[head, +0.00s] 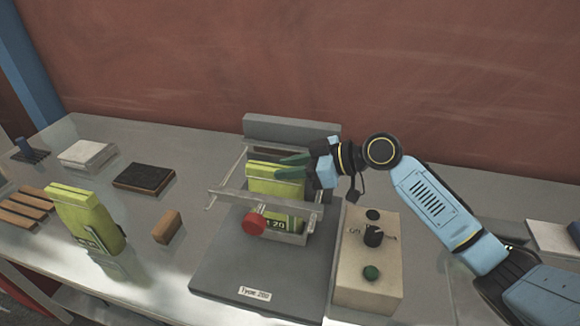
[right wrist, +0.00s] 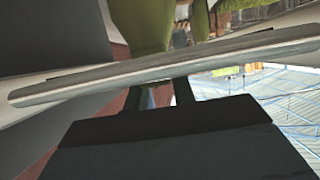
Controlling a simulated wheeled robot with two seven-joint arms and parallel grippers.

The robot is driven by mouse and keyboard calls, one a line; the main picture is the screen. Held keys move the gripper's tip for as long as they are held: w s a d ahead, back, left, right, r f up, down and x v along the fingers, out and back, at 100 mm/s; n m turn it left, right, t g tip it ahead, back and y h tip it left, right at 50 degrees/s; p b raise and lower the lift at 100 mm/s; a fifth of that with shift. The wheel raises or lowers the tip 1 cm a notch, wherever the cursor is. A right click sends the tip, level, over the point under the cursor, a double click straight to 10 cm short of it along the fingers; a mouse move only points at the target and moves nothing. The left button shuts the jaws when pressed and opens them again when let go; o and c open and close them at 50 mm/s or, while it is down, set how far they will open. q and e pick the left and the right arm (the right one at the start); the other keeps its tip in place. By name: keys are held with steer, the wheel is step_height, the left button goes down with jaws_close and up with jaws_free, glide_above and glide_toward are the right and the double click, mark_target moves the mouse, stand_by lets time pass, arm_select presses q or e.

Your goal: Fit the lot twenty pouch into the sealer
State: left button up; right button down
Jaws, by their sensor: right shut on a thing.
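The yellow-green pouch (head: 275,186) with "20" on its lower label stands upright in the sealer, behind the metal front bar and above the grey base. The sealer (head: 222,262) has a grey base, a metal frame and a red knob (head: 254,224). My right gripper (head: 288,166) comes from the right and is shut on the pouch's upper part. In the right wrist view, green pouch material (right wrist: 143,22) shows beyond a metal bar (right wrist: 160,68); the fingertips are largely hidden there. My left gripper is not in view.
Another yellow-green pouch (head: 84,216) stands at the left. A brown block (head: 167,226), a dark pad (head: 144,178) and a pale block (head: 88,154) lie on the table. A beige control box (head: 367,276) with a black knob stands right of the sealer.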

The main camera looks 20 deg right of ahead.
steer(key=c, duration=1.6)
jaws_free()
steer(key=shift+f, duration=0.15)
steer(key=o, duration=0.4)
steer(key=shift+o, duration=0.2)
steer(key=shift+r, duration=0.2)
steer(key=shift+s+d, duration=0.15)
steer(key=shift+d, duration=0.15)
steer(key=b+v, duration=0.2)
steer(key=v, duration=0.9)
steer(key=shift+r, duration=0.2)
steer(key=shift+s+d, duration=0.1)
